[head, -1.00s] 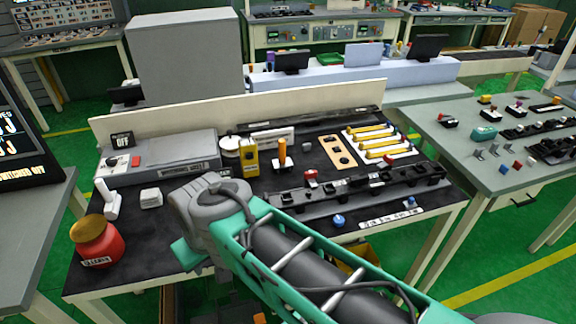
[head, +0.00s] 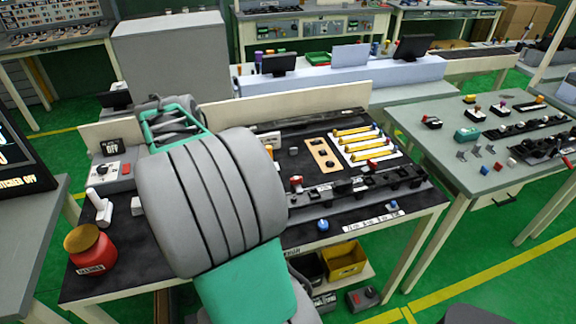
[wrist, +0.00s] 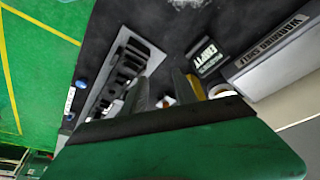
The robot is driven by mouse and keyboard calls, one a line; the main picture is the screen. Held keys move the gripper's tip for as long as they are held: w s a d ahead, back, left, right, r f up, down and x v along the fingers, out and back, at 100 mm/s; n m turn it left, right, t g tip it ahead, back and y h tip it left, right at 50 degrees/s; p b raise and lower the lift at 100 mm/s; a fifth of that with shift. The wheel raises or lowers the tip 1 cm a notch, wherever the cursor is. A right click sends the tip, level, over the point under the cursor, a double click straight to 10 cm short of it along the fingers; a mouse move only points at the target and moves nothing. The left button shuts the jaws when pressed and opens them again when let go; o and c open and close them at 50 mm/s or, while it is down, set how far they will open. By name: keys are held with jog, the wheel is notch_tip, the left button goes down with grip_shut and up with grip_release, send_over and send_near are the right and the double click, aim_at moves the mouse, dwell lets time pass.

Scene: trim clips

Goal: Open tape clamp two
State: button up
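The long black fixture rail (head: 345,190) with several dark clamp-like blocks lies along the front right of the bench. It also shows in the wrist view (wrist: 125,68). I cannot tell which block is tape clamp two; no readable number shows. A red-topped part (head: 297,183) stands at the rail's left end. My gripper (wrist: 162,90) shows in the wrist view as two dark fingers set apart, open, above the bench. A small orange and white thing shows between the fingers, apparently beyond them. In the head view my arm hides the gripper and the bench's middle left.
A blue knob (head: 323,225) and a label strip (head: 373,222) lie before the rail. Yellow bars (head: 362,143) lie on a white rack behind it. A red jar (head: 92,250) stands at front left.

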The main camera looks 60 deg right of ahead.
jog(key=s+d+m+g+p, duration=0.15)
jog(key=s+d+m, duration=0.35)
jog(key=d, duration=0.5)
jog(key=m+g, duration=0.2)
jog(key=m, duration=0.3)
send_near(296, 178)
jog(key=p+x, duration=0.1)
jog(key=x, duration=0.7)
jog(key=shift+s+d+f+p, duration=0.1)
jog(key=shift+d+f+p, duration=0.1)
jog(key=shift+p, duration=0.2)
jog(key=shift+f, duration=0.15)
jog(key=shift+c, duration=0.5)
grip_shut()
